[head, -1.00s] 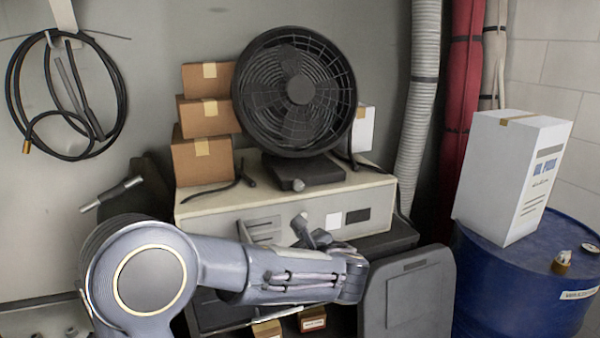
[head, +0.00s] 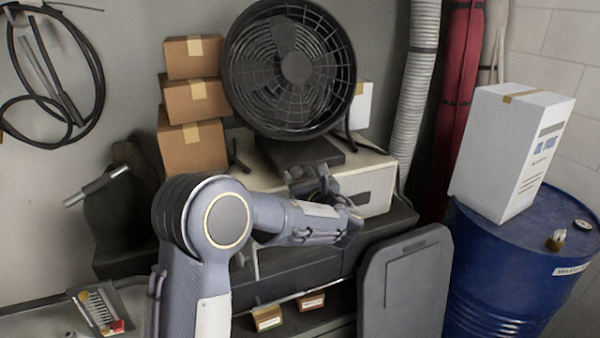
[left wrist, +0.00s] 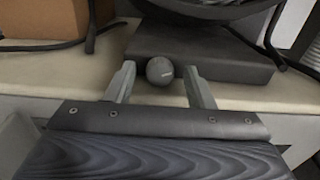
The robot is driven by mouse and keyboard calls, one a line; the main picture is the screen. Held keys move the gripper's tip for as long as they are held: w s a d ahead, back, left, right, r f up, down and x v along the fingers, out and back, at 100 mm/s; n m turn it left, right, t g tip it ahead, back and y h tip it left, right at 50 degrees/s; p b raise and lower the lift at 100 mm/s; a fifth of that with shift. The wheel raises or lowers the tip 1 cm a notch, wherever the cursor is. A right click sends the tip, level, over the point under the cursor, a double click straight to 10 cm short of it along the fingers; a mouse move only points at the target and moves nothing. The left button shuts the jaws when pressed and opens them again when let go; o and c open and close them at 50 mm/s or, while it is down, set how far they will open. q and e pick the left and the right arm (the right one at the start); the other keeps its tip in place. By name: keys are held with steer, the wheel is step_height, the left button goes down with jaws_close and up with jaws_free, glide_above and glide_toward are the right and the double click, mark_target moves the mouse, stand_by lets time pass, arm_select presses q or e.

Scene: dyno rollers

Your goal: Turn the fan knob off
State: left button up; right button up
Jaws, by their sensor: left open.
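The black fan (head: 290,70) stands on top of the pale cabinet (head: 375,185). Its round grey knob (left wrist: 160,70) shows in the left wrist view, at the front of the dark fan base (left wrist: 205,52). My left gripper (left wrist: 160,85) is open, with one finger on each side of the knob. I cannot tell whether the fingers touch it. In the head view my left gripper (head: 308,180) is in front of the fan base, and the knob is hidden behind it. My right gripper is not in view.
Stacked cardboard boxes (head: 193,100) stand left of the fan. A white box (head: 510,150) sits on a blue drum (head: 510,270) at the right. A dark panel (head: 405,290) stands in front of the cabinet. Black cables (left wrist: 75,43) lie near the fan base.

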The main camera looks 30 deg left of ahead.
arm_select(q)
steer(key=shift+w+a, duration=0.15)
steer(key=shift+w, duration=0.05)
steer(key=c, duration=0.9)
steer(key=shift+f+n+b, duration=0.25)
steer(key=shift+n+b, duration=0.15)
steer(key=shift+b, duration=0.6)
steer(key=shift+c, duration=0.2)
steer(key=shift+n+b, duration=0.3)
steer(key=shift+b, duration=0.05)
steer(key=shift+r, duration=0.25)
steer(key=o, duration=0.9)
steer(key=shift+o, duration=0.2)
